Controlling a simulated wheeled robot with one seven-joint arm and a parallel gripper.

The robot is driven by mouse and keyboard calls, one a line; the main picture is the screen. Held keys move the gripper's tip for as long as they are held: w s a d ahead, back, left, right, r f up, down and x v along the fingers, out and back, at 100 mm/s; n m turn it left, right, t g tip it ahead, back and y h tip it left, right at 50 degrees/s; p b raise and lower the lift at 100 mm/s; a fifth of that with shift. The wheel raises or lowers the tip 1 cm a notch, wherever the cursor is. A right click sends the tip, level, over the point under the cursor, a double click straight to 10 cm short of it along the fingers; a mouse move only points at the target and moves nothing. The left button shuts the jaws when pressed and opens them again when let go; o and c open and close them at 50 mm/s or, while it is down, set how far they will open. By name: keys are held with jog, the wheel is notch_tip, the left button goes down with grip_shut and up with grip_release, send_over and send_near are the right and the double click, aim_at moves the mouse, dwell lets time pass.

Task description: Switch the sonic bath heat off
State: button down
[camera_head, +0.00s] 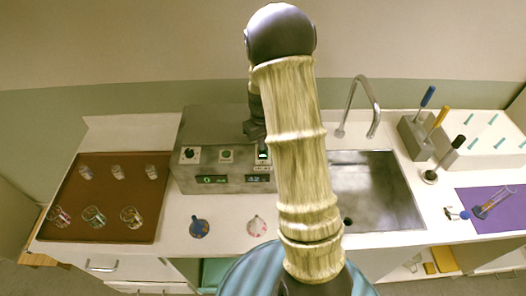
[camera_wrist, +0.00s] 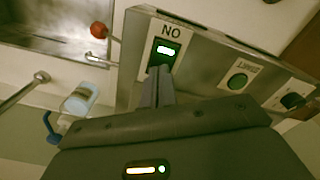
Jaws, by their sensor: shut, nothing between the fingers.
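The sonic bath (camera_head: 215,128) is a grey metal box on the counter, left of the sink. Its front panel carries a black knob (camera_head: 189,155), a round green button (camera_head: 226,155) and a lit green rocker switch (camera_head: 263,155). In the wrist view the switch (camera_wrist: 166,49) glows green in a dark frame, with an upside-down "ON" label beside it. My gripper (camera_wrist: 160,72) is shut and empty, its fingertips right at the switch's near edge. I cannot tell whether they touch it. In the head view my arm hides part of the bath's right side.
A brown tray (camera_head: 110,228) with several glasses lies left. Two small round items, one blue (camera_head: 199,227) and one pale (camera_head: 257,226), stand in front of the bath. The sink (camera_head: 375,190) and faucet (camera_head: 372,105) are right, then a tool block (camera_head: 413,140) and purple mat (camera_head: 500,222).

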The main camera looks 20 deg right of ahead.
jog(key=shift+f, duration=0.2)
jog(key=shift+s+r, duration=0.1)
jog(key=shift+r+p, duration=2.55)
jog(key=shift+r, duration=0.95)
jog(key=s+a+t+b, duration=0.1)
jog(key=s+a+b, duration=0.3)
jog(key=s, duration=0.4)
jog(key=s+a+m+t+b, duration=0.1)
jog(key=s+a+b, duration=0.4)
jog(key=s, duration=0.3)
jog(key=shift+a+f+t, duration=0.15)
jog(key=shift+a+t, duration=0.15)
jog(key=shift+a, duration=0.35)
